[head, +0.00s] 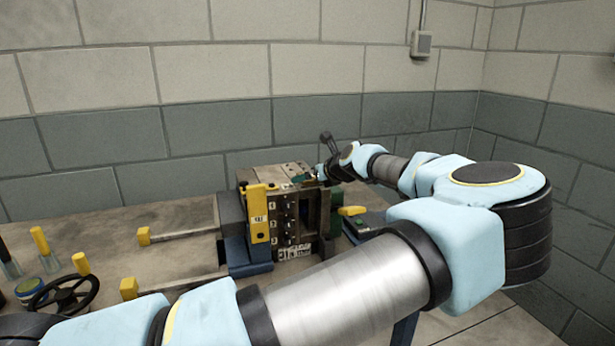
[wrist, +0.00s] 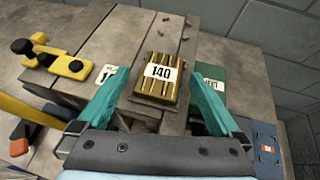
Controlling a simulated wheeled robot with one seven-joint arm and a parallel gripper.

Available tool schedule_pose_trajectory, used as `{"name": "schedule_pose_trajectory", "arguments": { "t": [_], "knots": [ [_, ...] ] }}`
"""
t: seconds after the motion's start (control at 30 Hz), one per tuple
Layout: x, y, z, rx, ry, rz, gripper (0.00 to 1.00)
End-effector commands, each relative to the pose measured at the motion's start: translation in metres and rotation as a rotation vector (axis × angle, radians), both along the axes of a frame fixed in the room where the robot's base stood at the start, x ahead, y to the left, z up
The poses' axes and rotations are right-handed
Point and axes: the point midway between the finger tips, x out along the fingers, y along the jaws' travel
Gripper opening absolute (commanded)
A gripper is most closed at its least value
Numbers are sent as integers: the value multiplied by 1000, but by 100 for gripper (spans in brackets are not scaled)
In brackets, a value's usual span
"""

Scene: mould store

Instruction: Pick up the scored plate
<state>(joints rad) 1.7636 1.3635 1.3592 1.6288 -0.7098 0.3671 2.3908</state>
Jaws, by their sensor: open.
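A brass-coloured plate with grooves scored along it (wrist: 157,93) lies on a grey-brown surface in the wrist view. It carries a white label reading 140. My gripper (wrist: 157,74) is open, its two teal fingers on either side of the plate in the picture, with gaps between. I cannot tell how high the fingers are above it. In the head view my gripper (head: 312,178) is small, at the top of the mould block, and the plate cannot be made out.
The mould block (head: 285,222) has a yellow part on its front. A green piece (wrist: 210,78) lies right of the plate, close to the right finger. A black and yellow fitting (wrist: 48,58) is at left. A handwheel (head: 64,296) stands on the bench.

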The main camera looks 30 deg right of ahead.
Motion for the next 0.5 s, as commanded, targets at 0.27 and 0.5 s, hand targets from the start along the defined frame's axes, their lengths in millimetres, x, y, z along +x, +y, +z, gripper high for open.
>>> {"name": "schedule_pose_trajectory", "arguments": {
  "t": [0.27,0.5],
  "knots": [
    [0,0,-1,-1,0,0,91],
    [0,0,0,-1,0,0,64]
  ]
}}
